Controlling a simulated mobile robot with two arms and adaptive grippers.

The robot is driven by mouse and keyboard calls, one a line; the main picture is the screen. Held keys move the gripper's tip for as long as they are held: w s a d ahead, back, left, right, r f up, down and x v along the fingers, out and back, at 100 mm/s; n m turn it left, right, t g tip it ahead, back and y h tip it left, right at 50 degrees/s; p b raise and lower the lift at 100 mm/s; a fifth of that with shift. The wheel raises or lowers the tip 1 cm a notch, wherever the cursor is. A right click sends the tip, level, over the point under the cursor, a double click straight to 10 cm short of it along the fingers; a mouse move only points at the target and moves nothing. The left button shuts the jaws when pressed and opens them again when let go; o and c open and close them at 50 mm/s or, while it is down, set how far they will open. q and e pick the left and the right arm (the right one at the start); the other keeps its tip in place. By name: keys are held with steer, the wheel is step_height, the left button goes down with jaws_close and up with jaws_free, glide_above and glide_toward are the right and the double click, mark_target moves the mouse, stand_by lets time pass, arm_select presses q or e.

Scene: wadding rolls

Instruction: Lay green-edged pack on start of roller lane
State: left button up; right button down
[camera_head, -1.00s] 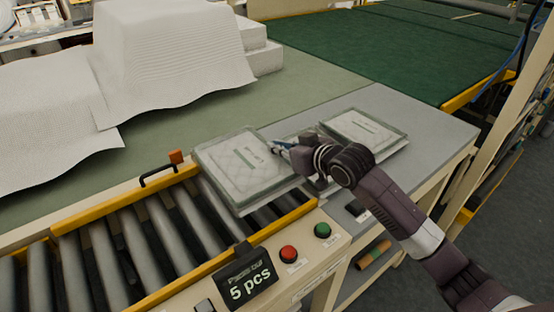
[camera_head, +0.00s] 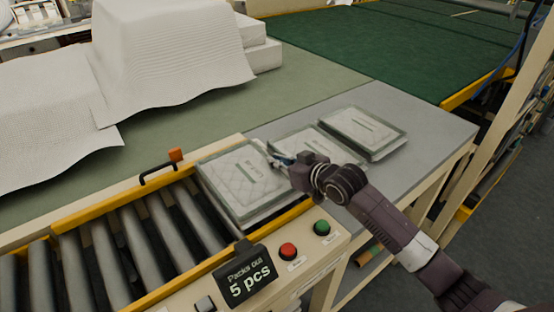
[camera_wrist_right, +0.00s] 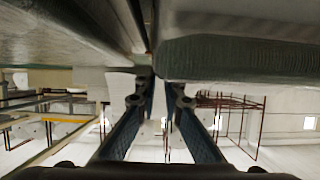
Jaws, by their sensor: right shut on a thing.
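The clear-wrapped quilted white pack (camera_head: 238,178) with a greenish edge lies over the right end of the roller lane (camera_head: 155,228), between its yellow side rails. It looks level and low; whether its whole underside touches the rollers is hidden. My right gripper (camera_head: 277,160) is shut on the pack's right edge, seen in the head view. In the right wrist view, its two fingers (camera_wrist_right: 160,85) reach up to the pack's greenish edge (camera_wrist_right: 240,58). My left gripper is not in view.
Two similar packs, one near (camera_head: 300,142) and one farther right (camera_head: 362,130), lie on the grey table. A red button (camera_head: 288,251), a green button (camera_head: 322,228) and a "5 pcs" sign (camera_head: 246,276) stand along the lane's near side. White wadding (camera_head: 170,60) covers the bench behind.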

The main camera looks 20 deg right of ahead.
steer(key=shift+f, duration=0.2)
steer(key=c, duration=2)
jaws_free()
steer(key=shift+c, duration=0.2)
steer(key=shift+r, duration=0.35)
steer(key=b+v, duration=0.1)
steer(key=v, duration=1.1)
steer(key=shift+r, duration=0.25)
